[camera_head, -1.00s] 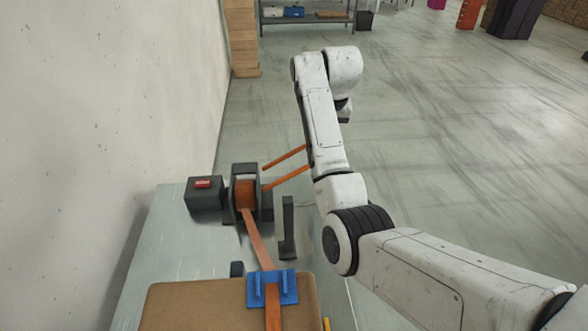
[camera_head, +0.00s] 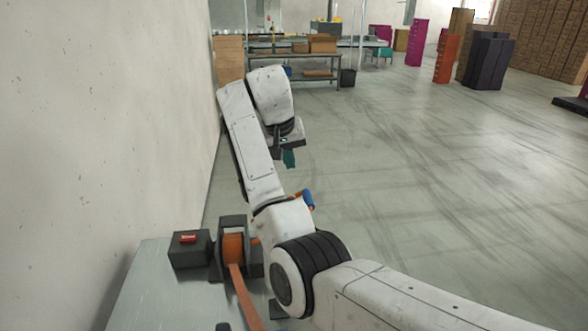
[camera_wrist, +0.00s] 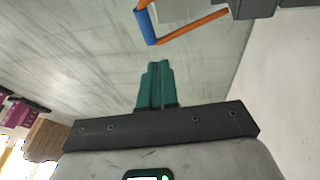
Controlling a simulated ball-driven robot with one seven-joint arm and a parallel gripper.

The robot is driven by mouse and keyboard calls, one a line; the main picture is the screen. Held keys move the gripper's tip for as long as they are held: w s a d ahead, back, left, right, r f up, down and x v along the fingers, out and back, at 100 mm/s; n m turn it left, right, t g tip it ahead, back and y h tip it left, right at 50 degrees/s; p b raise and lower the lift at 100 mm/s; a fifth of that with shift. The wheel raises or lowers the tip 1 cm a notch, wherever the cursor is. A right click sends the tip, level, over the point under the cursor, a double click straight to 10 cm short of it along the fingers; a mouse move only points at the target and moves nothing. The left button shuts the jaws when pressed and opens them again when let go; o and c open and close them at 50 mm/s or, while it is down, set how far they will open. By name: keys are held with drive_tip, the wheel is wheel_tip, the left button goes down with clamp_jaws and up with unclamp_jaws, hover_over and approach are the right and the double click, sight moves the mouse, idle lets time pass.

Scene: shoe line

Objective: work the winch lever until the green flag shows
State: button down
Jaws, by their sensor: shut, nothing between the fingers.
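The winch (camera_head: 233,247) stands on the bench at lower left, with an orange strap (camera_head: 243,296) running from its drum toward me. The dark box (camera_head: 188,257) beside it shows a red marker (camera_head: 188,238); I see no green on it. The winch lever has orange bars and a blue grip (camera_head: 307,199), partly hidden behind my arm. In the wrist view the blue grip (camera_wrist: 146,26) and orange bars (camera_wrist: 195,24) are at the top. My gripper (camera_head: 289,158) has teal fingers, shut and empty. In the wrist view its fingertips (camera_wrist: 156,66) appear just short of the grip, apart from it.
A pale wall (camera_head: 100,130) runs along the left, close to the bench (camera_head: 150,290). Stacked cartons (camera_head: 228,60) and a shelf table (camera_head: 295,68) stand at the back. The floor (camera_head: 440,190) on the right is clear.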

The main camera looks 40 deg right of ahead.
drive_tip(key=p, duration=0.2)
approach(304, 197)
drive_tip(key=x, duration=0.5)
drive_tip(key=shift+d+f, duration=0.2)
drive_tip(key=shift+f, duration=0.2)
